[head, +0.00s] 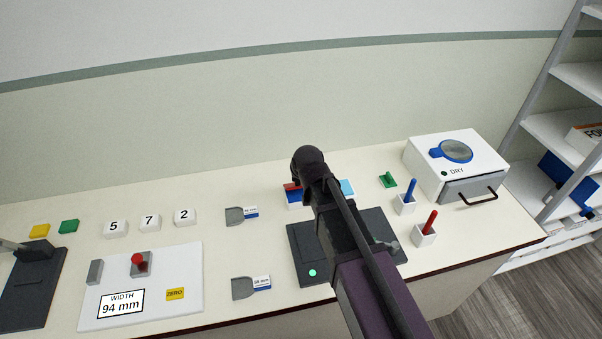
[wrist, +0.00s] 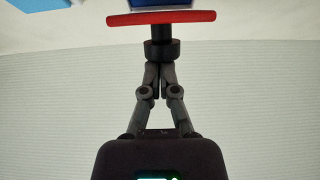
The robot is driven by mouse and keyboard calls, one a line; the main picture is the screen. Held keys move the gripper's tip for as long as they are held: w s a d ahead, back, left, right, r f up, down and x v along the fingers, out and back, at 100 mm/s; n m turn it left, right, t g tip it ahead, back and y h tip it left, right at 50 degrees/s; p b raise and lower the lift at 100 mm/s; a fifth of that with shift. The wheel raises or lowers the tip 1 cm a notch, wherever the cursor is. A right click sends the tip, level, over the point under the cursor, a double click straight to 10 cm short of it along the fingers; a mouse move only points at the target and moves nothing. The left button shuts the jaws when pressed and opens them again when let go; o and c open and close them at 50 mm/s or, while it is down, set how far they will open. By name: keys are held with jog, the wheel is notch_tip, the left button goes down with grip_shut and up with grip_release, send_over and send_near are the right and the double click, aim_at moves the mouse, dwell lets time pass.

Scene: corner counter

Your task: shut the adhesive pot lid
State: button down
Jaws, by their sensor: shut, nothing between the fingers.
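A small blue pot (head: 294,198) with a red lid (head: 291,186) stands on the counter, partly hidden behind my arm in the head view. I take it for the adhesive pot. In the wrist view the red lid (wrist: 160,17) is a wide flat bar across the top, with a blue part of the pot (wrist: 160,4) beyond it. My gripper (wrist: 161,40) is shut and empty, its fingertips right at the lid's near edge. I cannot tell whether they touch it, or how far the lid is open. The head view mostly hides the fingertips.
A light blue block (head: 347,187) lies right of the pot. A dark pad (head: 305,262) lies in front, under my arm. Two white holders with a blue handle (head: 410,190) and a red handle (head: 430,221) stand to the right, before a white dryer box (head: 428,150).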

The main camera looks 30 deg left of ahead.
jog(key=shift+w+a, duration=0.1)
jog(key=shift+w, duration=0.1)
jog(key=shift+w+a+f, duration=0.25)
jog(key=shift+w+a, duration=0.1)
jog(key=shift+w, duration=0.1)
dwell(0.6)
jog(key=shift+r, duration=0.15)
jog(key=s+d+r+p, duration=0.2)
jog(key=s+r+p, duration=0.1)
jog(key=r+p, duration=0.7)
jog(key=shift+d+r, duration=0.25)
jog(key=shift+r, duration=0.1)
dwell(0.3)
jog(key=shift+s, duration=0.1)
dwell(0.4)
